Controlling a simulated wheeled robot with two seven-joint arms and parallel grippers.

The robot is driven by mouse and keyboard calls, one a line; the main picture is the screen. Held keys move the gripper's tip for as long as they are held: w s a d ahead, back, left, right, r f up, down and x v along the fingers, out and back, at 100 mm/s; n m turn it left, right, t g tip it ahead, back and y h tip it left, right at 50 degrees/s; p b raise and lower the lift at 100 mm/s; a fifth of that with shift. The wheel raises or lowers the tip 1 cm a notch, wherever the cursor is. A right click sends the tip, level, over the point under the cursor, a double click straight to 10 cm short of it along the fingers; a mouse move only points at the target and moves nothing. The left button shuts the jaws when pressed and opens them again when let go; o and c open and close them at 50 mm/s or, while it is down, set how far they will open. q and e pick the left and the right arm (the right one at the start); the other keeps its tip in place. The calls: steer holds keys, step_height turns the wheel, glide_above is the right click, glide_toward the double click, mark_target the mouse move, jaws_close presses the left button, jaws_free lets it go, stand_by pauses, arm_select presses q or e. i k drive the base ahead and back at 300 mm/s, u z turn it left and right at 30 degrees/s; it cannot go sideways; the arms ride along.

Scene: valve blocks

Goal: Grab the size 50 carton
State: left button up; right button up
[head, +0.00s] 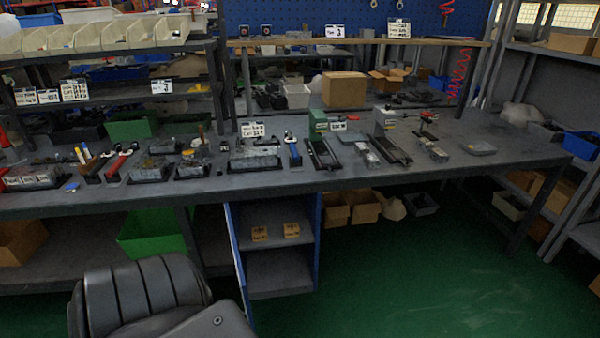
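Two small yellow-brown cartons sit on the upper shelf of an open blue-sided cabinet under the workbench. The left carton (260,234) and the right carton (292,230) stand side by side with a small gap between them. Each has dark markings on its front, too small to read, so I cannot tell which one is size 50. A larger plain brown box (344,91) stands at the back of the workbench, with no size legible. Neither of my grippers is in view.
The workbench (330,180) carries several tools and metal blocks. The cabinet's blue side panel (239,262) stands at its left. A black padded chair (140,300) is at the lower left. The green floor (430,285) is clear at the right front.

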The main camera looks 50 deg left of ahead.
mark_target(259, 234)
steer(key=u, duration=0.15)
steer(key=i, duration=1.3)
steer(key=u, duration=1.15)
steer(key=i, duration=0.9)
steer(key=u, duration=1.25)
steer(key=i, duration=0.35)
steer(key=u, duration=0.2)
